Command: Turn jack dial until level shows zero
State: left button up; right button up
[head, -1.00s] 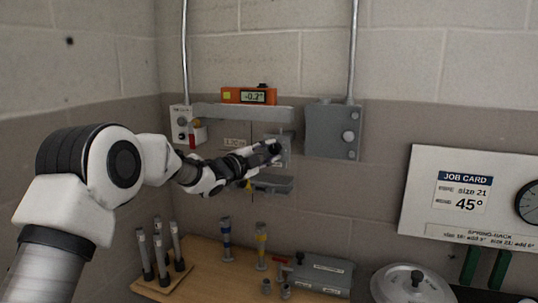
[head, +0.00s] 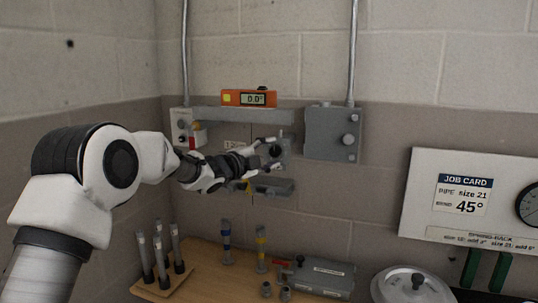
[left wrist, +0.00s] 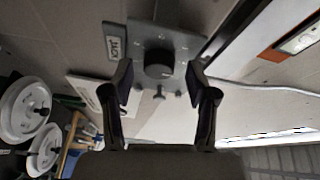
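The orange level (head: 249,98) sits on a grey horizontal bar, and its display reads 0.0°. The dark round jack dial (head: 276,151) is on a grey plate below the bar. It also shows in the left wrist view (left wrist: 158,71), beside a label that seems to read JACK (left wrist: 114,43). My left gripper (head: 268,153) is open at the dial. In the left wrist view its two fingers (left wrist: 161,84) stand apart on either side of the dial, with a visible gap to it. My right gripper is not in view.
A grey box (head: 333,132) with knobs is on the wall to the right, and a smaller switch box (head: 181,127) is to the left. A small grey shelf (head: 272,187) is below the dial. A wooden bench (head: 205,270) holds several posts and a grey case (head: 322,275).

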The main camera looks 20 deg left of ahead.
pick_arm(q)
jog(key=v, duration=1.2)
jog(key=shift+f, duration=0.1)
